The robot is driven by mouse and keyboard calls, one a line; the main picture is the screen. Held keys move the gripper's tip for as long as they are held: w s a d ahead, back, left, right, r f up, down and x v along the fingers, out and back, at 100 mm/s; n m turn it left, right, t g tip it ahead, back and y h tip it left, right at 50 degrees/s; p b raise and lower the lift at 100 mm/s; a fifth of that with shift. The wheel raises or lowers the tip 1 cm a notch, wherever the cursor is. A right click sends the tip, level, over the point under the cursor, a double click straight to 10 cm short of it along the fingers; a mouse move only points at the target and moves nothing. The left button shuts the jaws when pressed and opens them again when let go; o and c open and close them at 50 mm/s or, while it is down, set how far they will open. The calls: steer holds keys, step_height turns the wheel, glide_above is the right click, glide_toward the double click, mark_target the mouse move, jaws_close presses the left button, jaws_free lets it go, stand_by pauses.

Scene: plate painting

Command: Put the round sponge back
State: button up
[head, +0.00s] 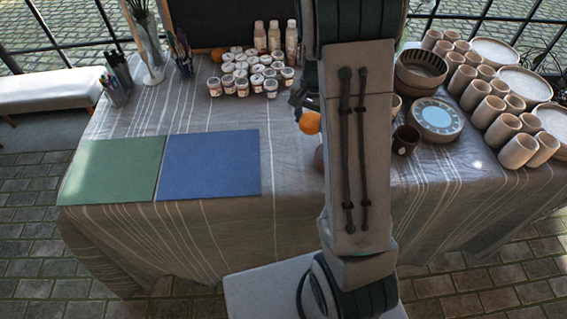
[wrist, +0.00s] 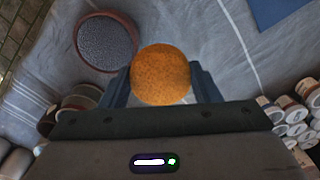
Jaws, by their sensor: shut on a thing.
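The round sponge (wrist: 160,75) is orange and ball-like. In the wrist view it sits between the two dark fingers of my gripper (wrist: 160,84), which is shut on it. In the head view the sponge (head: 309,123) shows as an orange patch below my gripper (head: 302,108), just left of my arm and above the tablecloth. A round dish (wrist: 106,42) with a reddish-brown rim and a grey speckled inside lies beyond the sponge, up and to the left in the wrist view. My arm hides most of that part of the table in the head view.
Paint jars (head: 250,75) and bottles (head: 275,38) stand at the back, left of my arm. A dark cup (head: 405,140), a patterned round piece (head: 436,119) and several mugs (head: 490,110) stand right. Green (head: 110,170) and blue (head: 210,163) mats lie left.

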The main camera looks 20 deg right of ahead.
steer(key=s+a+f, duration=0.1)
steer(key=a+f, duration=0.1)
steer(key=a, duration=0.1)
steer(key=s+a+f, duration=0.1)
steer(key=a, duration=0.2)
steer(key=s+a+f+p, duration=0.1)
steer(key=s+a+f, duration=0.1)
steer(key=a, duration=0.1)
steer(key=shift+f, duration=2.45)
steer(key=shift+f, duration=0.1)
steer(key=o, duration=1)
steer(key=shift+o, duration=0.2)
